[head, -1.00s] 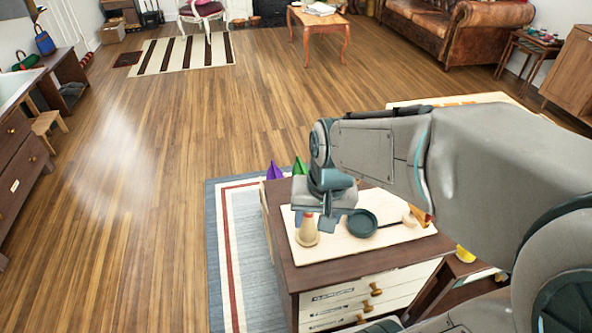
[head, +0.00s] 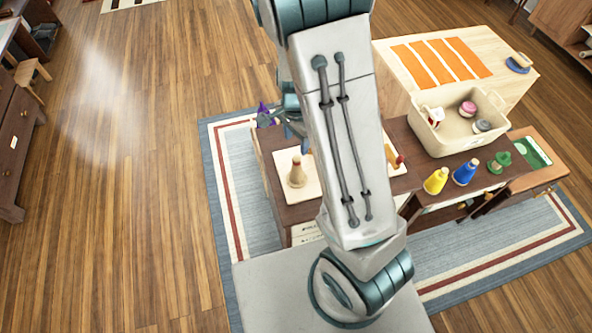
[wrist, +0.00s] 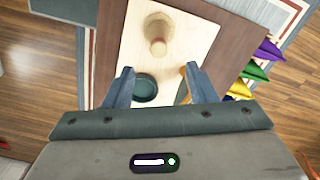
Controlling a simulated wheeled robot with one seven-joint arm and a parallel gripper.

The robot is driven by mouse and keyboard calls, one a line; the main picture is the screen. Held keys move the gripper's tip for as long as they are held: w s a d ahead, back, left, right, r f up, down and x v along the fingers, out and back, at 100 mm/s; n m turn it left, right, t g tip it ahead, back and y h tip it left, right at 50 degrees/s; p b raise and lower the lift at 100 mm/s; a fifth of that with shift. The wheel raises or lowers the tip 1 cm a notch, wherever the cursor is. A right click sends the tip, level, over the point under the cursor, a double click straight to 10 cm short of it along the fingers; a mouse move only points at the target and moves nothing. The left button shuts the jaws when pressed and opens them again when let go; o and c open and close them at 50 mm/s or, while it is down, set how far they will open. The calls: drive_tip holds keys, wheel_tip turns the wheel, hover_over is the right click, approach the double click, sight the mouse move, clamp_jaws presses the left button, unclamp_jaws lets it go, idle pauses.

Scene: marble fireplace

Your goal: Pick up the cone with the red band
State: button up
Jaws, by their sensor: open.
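My gripper (wrist: 159,70) is open and empty above the board. The cone lies ahead of the gap between the fingers and appears apart from them. In the head view my arm hides most of the gripper and part of the board.
A dark teal round dish (wrist: 145,87) lies on the board near my left finger. Purple (wrist: 267,50), green (wrist: 254,72) and yellow (wrist: 240,89) pointed things stand at the right.

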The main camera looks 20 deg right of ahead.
sight(297, 158)
wheel_tip(297, 158, down, 9)
drive_tip(key=shift+f, duration=0.2)
idle(0.4)
clamp_jaws()
